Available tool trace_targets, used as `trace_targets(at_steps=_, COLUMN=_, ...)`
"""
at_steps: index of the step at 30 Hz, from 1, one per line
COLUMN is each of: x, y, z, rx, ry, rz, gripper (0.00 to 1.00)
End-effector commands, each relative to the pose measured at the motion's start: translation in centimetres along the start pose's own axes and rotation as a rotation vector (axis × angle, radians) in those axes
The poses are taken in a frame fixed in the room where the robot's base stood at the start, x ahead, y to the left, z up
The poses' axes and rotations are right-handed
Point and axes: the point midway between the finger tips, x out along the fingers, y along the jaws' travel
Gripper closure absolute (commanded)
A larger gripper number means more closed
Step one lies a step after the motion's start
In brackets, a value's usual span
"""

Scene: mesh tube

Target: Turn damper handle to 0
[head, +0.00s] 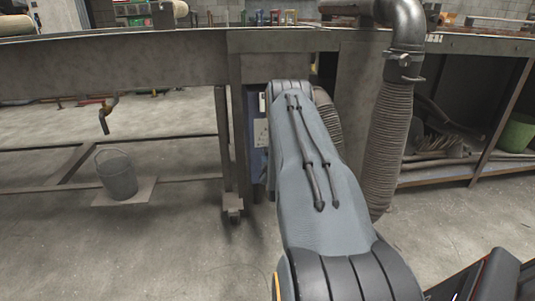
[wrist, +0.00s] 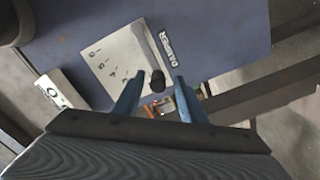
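In the wrist view, a dark damper handle (wrist: 157,83) with a rounded end shows at the edge of a pale marked plate (wrist: 112,62). The plate is on a blue panel (wrist: 225,35) beside a "DAMPER" label (wrist: 169,49). The plate's small marks are too blurred to read surely. My gripper (wrist: 160,76) is open, one blue finger on each side of the handle; I cannot tell whether either touches it. In the head view, a sliver of the blue panel (head: 256,135) shows beside my arm, which hides the handle and gripper.
A metal bench (head: 130,65) runs across the head view. A ribbed duct (head: 390,140) hangs close to the right of my arm. A bucket (head: 117,174) stands on a board at left. The floor (head: 160,245) at front left is clear.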

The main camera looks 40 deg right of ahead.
Motion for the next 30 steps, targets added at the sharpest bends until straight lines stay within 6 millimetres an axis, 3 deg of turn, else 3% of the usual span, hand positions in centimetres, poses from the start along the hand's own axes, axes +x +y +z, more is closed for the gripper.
trace_targets(at_steps=6, x=-3.7, y=0.2, z=0.0, rx=0.0, ry=-0.002, rz=-0.001, gripper=0.62)
trace_targets(at_steps=12, x=-5.5, y=0.1, z=0.1, rx=0.0, ry=-0.002, rz=-0.001, gripper=0.62)
trace_targets(at_steps=30, x=-5.7, y=0.0, z=0.1, rx=0.0, ry=-0.001, rz=0.0, gripper=0.62)
